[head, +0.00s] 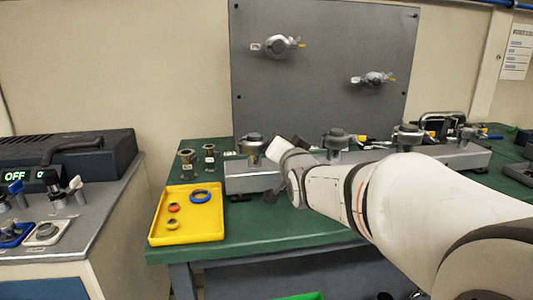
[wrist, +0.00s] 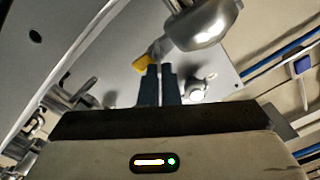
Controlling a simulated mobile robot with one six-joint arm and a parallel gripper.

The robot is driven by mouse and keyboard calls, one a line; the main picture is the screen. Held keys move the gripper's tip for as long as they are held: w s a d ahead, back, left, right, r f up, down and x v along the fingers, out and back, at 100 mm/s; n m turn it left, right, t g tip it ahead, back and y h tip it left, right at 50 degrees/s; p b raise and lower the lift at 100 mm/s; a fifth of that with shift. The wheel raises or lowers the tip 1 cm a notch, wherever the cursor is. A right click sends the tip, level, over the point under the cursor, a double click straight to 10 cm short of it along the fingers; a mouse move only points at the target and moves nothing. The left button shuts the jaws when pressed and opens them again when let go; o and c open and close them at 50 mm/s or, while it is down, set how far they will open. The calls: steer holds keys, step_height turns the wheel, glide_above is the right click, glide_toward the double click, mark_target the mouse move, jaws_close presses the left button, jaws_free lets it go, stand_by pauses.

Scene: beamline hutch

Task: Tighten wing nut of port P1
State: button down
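A grey upright panel (head: 325,105) carries two metal clamps, an upper left one (head: 280,47) and a lower right one (head: 375,79). Each has a yellow wing nut, at upper left (head: 302,45) and lower right (head: 391,79). I cannot read which port is P1. In the wrist view, a large metal clamp (wrist: 200,22) with a yellow wing nut (wrist: 143,62) lies just beyond my gripper (wrist: 160,67). Its two dark fingers are close together with a narrow gap, and nothing clearly shows gripped between them. The wing nut appears beside the left fingertip; contact is unclear. The head view does not show the fingers.
A green bench (head: 260,232) holds a yellow tray (head: 185,237) with rings and a long grey rail (head: 250,180) with several fittings. A controller reading OFF (head: 75,150) stands at left. Another clamp (wrist: 200,90) shows right of the fingers in the wrist view.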

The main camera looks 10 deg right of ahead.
steer(key=m, duration=0.1)
steer(key=m+b, duration=0.1)
steer(key=m, duration=0.1)
steer(key=m+b, duration=0.1)
steer(key=shift+d+f+m, duration=0.25)
steer(key=shift+f+m, duration=0.05)
steer(key=shift+f, duration=0.1)
steer(key=m, duration=0.4)
steer(key=shift+d+f+m+b, duration=0.1)
steer(key=shift+f+m+b, duration=0.2)
steer(key=m, duration=0.4)
steer(key=shift+f, duration=0.4)
steer(key=shift+f+m+b, duration=0.15)
steer(key=shift+m, duration=1)
steer(key=shift+f+m+b, duration=0.15)
steer(key=shift+m, duration=1)
steer(key=c, duration=1.9)
jaws_free()
steer(key=shift+s+r, duration=0.1)
